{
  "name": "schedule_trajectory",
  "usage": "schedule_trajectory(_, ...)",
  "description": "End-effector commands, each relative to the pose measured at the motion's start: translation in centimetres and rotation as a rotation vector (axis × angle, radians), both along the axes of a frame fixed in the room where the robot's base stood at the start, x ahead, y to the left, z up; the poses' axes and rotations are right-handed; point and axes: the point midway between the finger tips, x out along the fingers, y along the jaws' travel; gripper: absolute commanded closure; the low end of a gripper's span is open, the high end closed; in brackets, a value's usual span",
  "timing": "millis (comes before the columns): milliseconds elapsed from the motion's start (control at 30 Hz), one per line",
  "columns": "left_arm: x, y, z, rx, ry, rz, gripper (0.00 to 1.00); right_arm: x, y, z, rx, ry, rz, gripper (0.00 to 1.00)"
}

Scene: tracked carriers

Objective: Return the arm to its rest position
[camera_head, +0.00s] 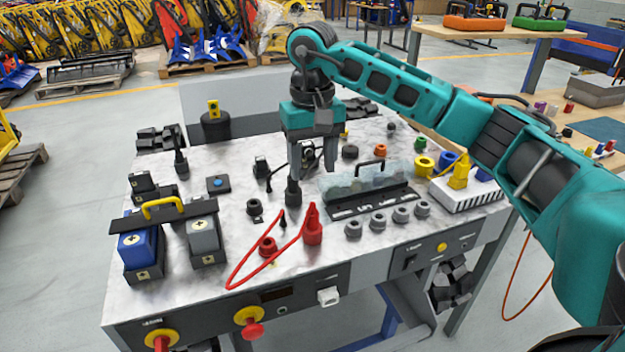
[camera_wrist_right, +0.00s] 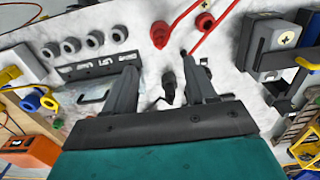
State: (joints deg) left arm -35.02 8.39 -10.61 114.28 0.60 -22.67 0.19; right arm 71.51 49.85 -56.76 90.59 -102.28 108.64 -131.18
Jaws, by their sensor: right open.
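My right gripper (camera_head: 313,168) is in the head view, on a teal arm that comes in from the right. It points down over the middle of the workbench (camera_head: 240,188), with its two grey fingers apart and nothing between them. In the right wrist view the fingers (camera_wrist_right: 163,82) also stand apart. A small black upright part (camera_head: 293,190) stands by the fingertips in the head view; whether they touch it I cannot tell. In the wrist view a dark part (camera_wrist_right: 169,84) shows between the fingers. My left gripper is in no view.
A black holder with a handle (camera_head: 370,198) and several grey rings stand to the right. Blue and grey blocks under a yellow handle (camera_head: 163,208) stand at left. A white tray (camera_head: 470,194) is at right.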

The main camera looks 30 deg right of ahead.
Motion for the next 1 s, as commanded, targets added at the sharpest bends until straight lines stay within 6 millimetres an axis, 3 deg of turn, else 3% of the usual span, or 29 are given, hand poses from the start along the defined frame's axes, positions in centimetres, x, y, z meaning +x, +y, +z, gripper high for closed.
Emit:
schedule_trajectory(167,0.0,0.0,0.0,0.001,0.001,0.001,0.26,0.0,0.0,0.8,0.001,0.000,0.000,0.44)
schedule_trajectory(733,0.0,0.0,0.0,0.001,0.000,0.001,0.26,0.0,0.4,0.5,0.015,0.003,-0.001,0.44)
schedule_trajectory(867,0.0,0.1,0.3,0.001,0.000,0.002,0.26,-0.4,4.0,-1.5,0.141,0.028,-0.035,0.44)
schedule_trajectory(1000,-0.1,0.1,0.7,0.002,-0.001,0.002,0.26,-2.3,12.3,-4.6,0.460,0.141,-0.178,0.44)
